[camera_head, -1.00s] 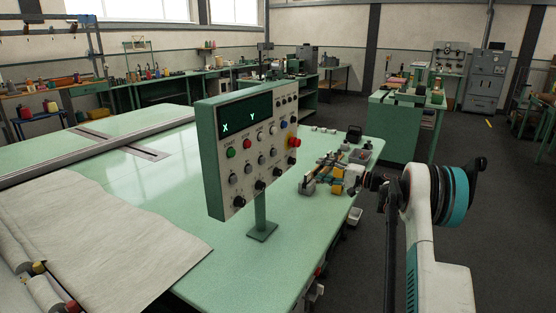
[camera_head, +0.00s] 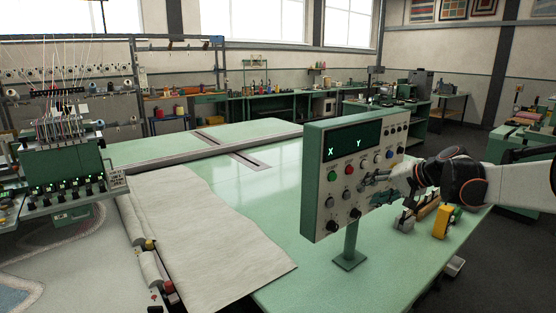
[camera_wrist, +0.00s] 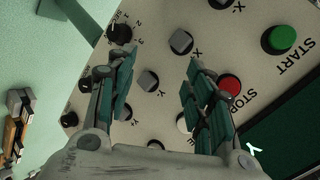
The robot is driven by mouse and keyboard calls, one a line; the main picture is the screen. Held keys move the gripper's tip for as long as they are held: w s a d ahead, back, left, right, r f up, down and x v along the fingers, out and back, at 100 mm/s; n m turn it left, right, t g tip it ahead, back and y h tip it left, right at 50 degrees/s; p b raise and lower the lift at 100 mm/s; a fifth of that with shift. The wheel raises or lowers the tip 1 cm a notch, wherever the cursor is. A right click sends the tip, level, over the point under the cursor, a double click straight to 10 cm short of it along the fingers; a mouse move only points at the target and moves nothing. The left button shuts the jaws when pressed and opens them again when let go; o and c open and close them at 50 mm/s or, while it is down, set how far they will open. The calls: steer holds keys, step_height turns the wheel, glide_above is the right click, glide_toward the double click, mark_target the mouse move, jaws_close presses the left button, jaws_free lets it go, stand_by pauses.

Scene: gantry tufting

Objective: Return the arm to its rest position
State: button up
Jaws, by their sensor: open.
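My gripper (camera_head: 368,181) is in front of the control panel (camera_head: 321,212), its fingers pointing at the panel face. In the wrist view the two fingers (camera_wrist: 158,62) are spread apart with nothing between them. A grey square button (camera_wrist: 181,42) and another grey button (camera_wrist: 148,81) show beyond the fingers. The red button (camera_wrist: 229,86) is beside the right finger, with the green START button (camera_wrist: 279,39) further right. A black knob (camera_wrist: 120,33) is near the left fingertip. I cannot tell whether a finger touches the panel. My forearm (camera_head: 510,186) reaches in from the right.
The panel stands on a post on the green table (camera_head: 280,200). Yellow and grey parts (camera_head: 442,221) lie on the table below my wrist. Pale fabric (camera_head: 205,230) covers its left part. A multi-needle machine (camera_head: 65,160) stands at far left. Dark floor is open at right.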

steer(key=s+a+r+n+g+h, duration=0.15)
steer(key=s+a, duration=0.35)
steer(key=s, duration=0.5)
steer(key=s+a+r+n+h, duration=0.1)
steer(key=s+a+n+h, duration=0.2)
steer(key=s, duration=0.7)
steer(key=s+f+h, duration=0.1)
steer(key=s+f, duration=0.4)
steer(key=s, duration=0.4)
steer(key=s+a+f+h, duration=0.1)
steer(key=s+f+h, duration=0.1)
steer(key=s+f, duration=0.4)
steer(key=s+n, duration=0.1)
steer(key=s, duration=0.3)
steer(key=shift+a+b, duration=0.3)
steer(key=shift+b, duration=0.1)
